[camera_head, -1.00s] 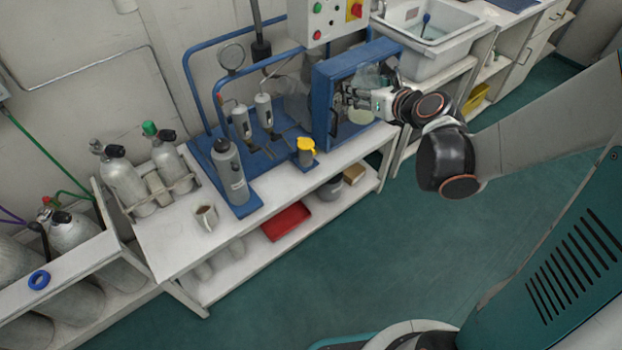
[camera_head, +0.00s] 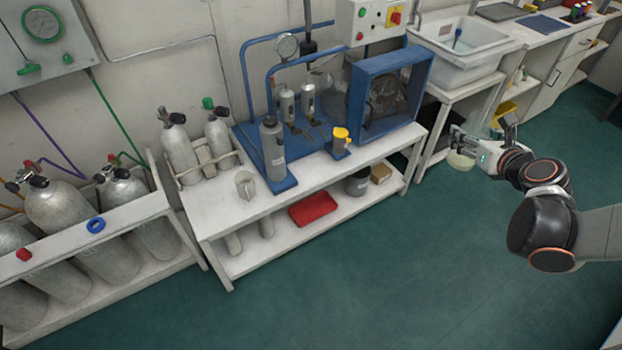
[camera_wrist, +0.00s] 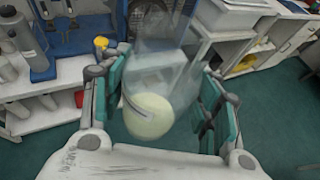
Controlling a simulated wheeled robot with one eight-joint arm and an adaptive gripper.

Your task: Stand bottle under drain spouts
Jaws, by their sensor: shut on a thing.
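A clear bottle (camera_wrist: 165,75) with a pale yellow-green round end shows between the fingers of my gripper (camera_wrist: 155,100) in the wrist view. The gripper is shut on it. In the head view my gripper (camera_head: 470,148) holds the bottle (camera_head: 460,161) in the air over the floor, right of the white bench.
A blue open frame (camera_head: 358,100) stands on the bench (camera_head: 215,205), right of the cylinders. A sink (camera_head: 458,45) is behind my gripper. The floor in front is clear.

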